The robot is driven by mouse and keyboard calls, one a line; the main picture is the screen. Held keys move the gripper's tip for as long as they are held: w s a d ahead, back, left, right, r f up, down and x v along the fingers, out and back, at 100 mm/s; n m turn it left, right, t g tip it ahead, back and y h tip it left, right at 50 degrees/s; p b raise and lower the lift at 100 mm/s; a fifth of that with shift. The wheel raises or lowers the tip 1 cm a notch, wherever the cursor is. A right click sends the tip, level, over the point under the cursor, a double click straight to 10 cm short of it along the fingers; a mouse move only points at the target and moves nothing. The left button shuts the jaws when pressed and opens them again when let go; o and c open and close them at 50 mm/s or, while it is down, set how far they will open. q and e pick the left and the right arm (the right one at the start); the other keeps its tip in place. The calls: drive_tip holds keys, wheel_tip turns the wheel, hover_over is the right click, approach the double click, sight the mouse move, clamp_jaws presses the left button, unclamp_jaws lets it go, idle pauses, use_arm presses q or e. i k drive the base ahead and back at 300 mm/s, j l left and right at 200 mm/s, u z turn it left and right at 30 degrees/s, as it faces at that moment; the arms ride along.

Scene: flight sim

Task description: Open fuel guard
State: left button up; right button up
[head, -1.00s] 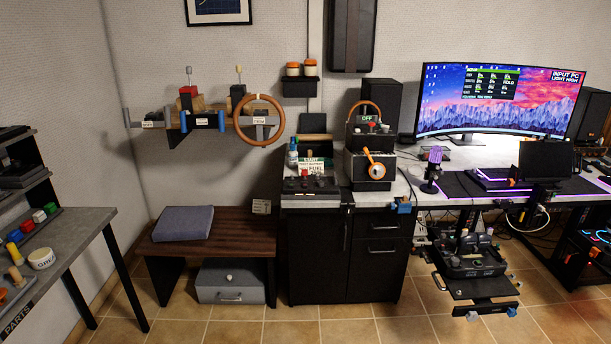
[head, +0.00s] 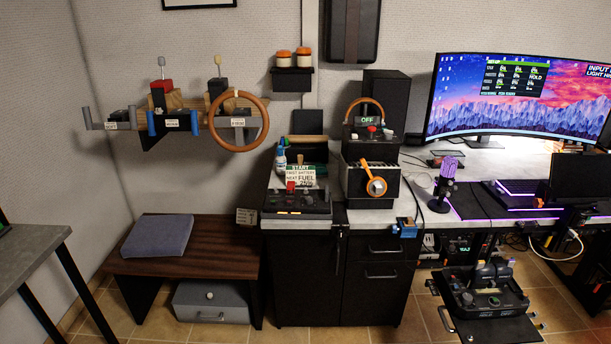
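A black switch panel (head: 297,204) sits on the left end of the cabinet top, with small knobs or switches along its face. A small red part (head: 291,186) stands up at its back left; it may be the fuel guard, but it is too small to tell its state. Behind it a card (head: 301,174) reads START, first battery and FUEL; its last line is hard to read. Neither of my grippers is in view.
A black box (head: 367,178) with an orange lever stands right of the panel, below an OFF sign (head: 368,120). A dark bench (head: 185,255) with a cushion is at left. A black control unit (head: 487,298) stands low at right. Tiled floor (head: 395,325) lies in front.

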sight(290, 185)
drive_tip(key=i+j, duration=0.1)
drive_tip(key=i, duration=0.45)
drive_tip(key=i+j, duration=0.1)
drive_tip(key=i, duration=0.5)
drive_tip(key=i+j, duration=0.1)
drive_tip(key=i, duration=0.45)
